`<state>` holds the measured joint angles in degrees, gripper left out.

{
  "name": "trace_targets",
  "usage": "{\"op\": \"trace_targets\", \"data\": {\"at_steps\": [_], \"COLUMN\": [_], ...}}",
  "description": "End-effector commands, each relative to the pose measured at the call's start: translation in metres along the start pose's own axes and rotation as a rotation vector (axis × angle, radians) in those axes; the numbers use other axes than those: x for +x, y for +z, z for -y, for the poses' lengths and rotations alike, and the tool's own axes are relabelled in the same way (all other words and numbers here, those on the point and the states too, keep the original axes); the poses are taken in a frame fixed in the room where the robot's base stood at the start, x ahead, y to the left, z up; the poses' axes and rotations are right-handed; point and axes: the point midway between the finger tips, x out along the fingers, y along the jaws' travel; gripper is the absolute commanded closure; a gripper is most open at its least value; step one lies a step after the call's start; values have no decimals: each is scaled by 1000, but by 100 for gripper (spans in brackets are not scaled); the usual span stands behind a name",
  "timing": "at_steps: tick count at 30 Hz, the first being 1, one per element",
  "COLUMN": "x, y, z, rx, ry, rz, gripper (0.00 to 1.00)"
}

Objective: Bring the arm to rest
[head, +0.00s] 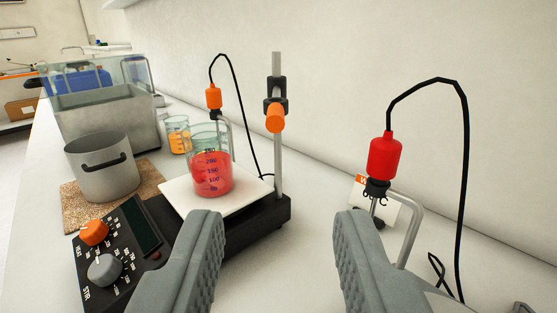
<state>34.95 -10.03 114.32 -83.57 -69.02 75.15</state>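My gripper (278,255) is open and empty in the head view, its two grey fingers wide apart at the bottom of the picture. Between and beyond the fingers is bare white bench. A beaker of red liquid (212,175) stands on the white plate (238,202) of a hotplate stirrer, up and left of the fingers. The rest of my arm is not in view.
A red-capped probe (385,158) on a bent metal holder stands close behind the right finger, its black cable looping right. A rod stand (277,150), a steel pot (101,170), a beaker of orange liquid (178,138) and a water bath (105,120) stand farther back. A wall bounds the bench.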

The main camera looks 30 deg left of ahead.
Motion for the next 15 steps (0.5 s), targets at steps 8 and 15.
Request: {"op": "trace_targets", "data": {"at_steps": [8,15], "x": [9,-10], "y": [-52,-86], "z": [52,103], "rx": [-141,-214], "ry": [167,381], "rz": [-156,-260], "gripper": [64,64]}}
